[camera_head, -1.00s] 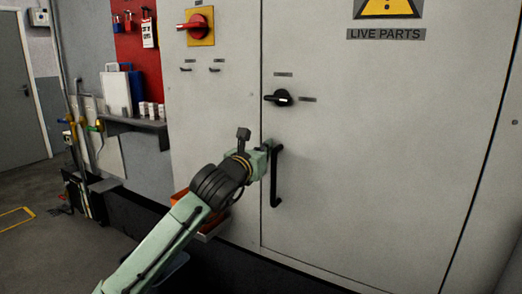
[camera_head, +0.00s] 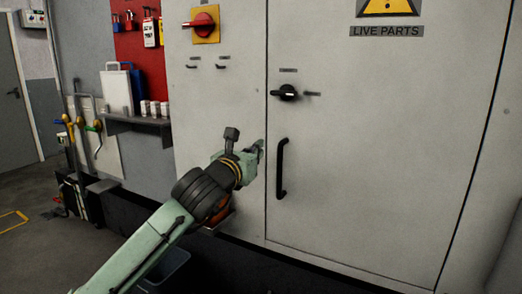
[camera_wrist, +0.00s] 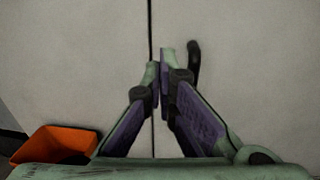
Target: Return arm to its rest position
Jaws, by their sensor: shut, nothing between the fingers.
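My gripper (camera_head: 261,146) is in front of the grey cabinet (camera_head: 370,180), just left of the black door handle (camera_head: 281,168). In the wrist view the two fingers of my gripper (camera_wrist: 160,72) are together and hold nothing. The black handle (camera_wrist: 194,64) shows there just right of the fingertips, partly hidden behind them. The fingers stand apart from the handle in the head view. My green and dark arm reaches up from the lower left.
A black rotary knob (camera_head: 286,92) and a red switch (camera_head: 201,23) are on the cabinet. An orange bin (camera_wrist: 58,145) sits low at the left in the wrist view. A shelf (camera_head: 137,125) with white items is on the left wall. Open floor (camera_head: 35,240) lies at lower left.

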